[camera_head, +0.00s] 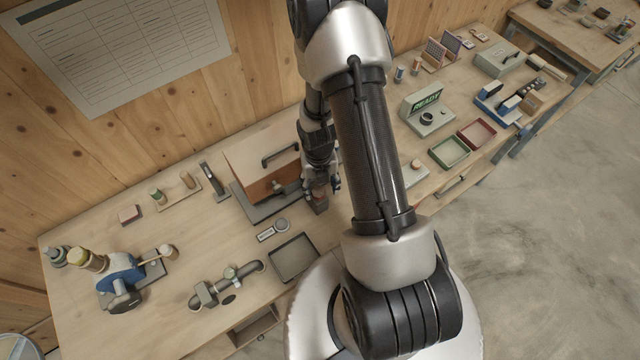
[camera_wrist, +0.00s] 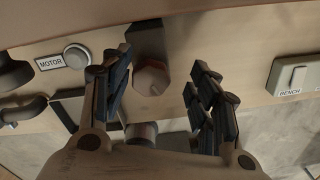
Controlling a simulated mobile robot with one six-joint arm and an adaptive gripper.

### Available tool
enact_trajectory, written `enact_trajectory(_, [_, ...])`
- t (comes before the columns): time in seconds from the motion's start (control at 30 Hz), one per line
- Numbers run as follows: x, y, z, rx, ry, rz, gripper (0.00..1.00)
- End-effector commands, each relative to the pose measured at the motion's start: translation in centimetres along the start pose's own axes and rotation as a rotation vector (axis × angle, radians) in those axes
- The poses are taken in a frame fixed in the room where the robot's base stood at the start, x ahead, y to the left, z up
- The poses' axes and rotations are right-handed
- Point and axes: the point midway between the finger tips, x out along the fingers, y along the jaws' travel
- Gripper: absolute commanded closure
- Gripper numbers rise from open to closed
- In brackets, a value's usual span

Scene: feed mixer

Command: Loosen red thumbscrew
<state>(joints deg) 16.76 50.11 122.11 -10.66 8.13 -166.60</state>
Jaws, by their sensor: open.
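The red thumbscrew (camera_wrist: 150,78) shows in the wrist view as a dull red, faceted knob beside a dark block (camera_wrist: 147,38). My gripper (camera_wrist: 160,76) is open, with one finger to the left of the knob and one to the right. Gaps show on both sides, and I see no contact. In the head view my gripper (camera_head: 328,184) is beside the right side of the orange-brown mixer housing (camera_head: 262,162), which has a dark handle on top. A small reddish piece (camera_head: 319,200) shows below the gripper there; my arm hides part of this area.
A round button with a MOTOR label (camera_wrist: 49,62) is left of the gripper, and a BENCH switch (camera_wrist: 293,77) is to the right. A dark tray (camera_head: 294,259), a pipe fitting (camera_head: 226,286) and a blue clamp-like tool (camera_head: 120,272) lie on the bench.

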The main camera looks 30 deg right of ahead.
Motion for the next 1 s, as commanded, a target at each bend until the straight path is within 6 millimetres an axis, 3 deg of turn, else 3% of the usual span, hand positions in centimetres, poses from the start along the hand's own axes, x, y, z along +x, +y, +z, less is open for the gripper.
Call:
enact_trajectory(0.27, [-0.7, 0.1, 0.3, 0.001, -0.007, 0.001, 0.45])
enact_trajectory(0.7, [-9.2, 0.0, 0.1, 0.002, -0.007, 0.001, 0.45])
enact_trajectory(1.0, [-12.0, 0.0, 0.0, 0.002, -0.003, -0.003, 0.45])
